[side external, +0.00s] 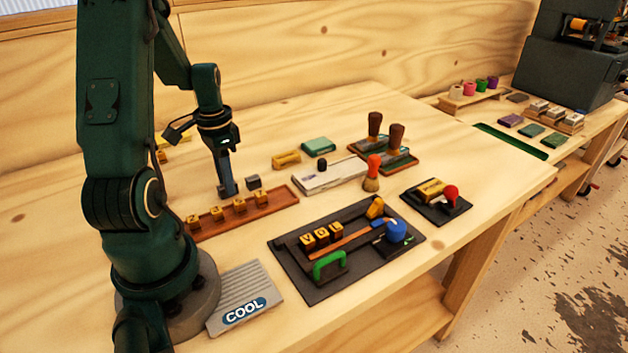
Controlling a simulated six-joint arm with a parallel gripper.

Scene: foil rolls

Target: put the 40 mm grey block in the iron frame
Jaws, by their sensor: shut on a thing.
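My gripper (227,186) points down just behind the left part of the brown tray. It is shut on what looks like a small dark grey block, mostly hidden by the fingers; its size cannot be read. A second dark grey block (253,182) sits on the table just right of the fingertips, apart from them. The dark iron frame (293,275) lies flat at the front middle, right of and nearer than my gripper. In it are several yellow letter blocks (321,237), a wooden strip (340,242), a green handle (329,264) and a blue knob (397,231).
The brown tray (262,210) with several yellow blocks lies between my gripper and the frame. A pale slab (325,178), a yellow block (286,159), an orange-topped handle (372,174) and a dark plate with a red knob (450,194) stand to the right. A "COOL" plate (245,296) lies in front.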

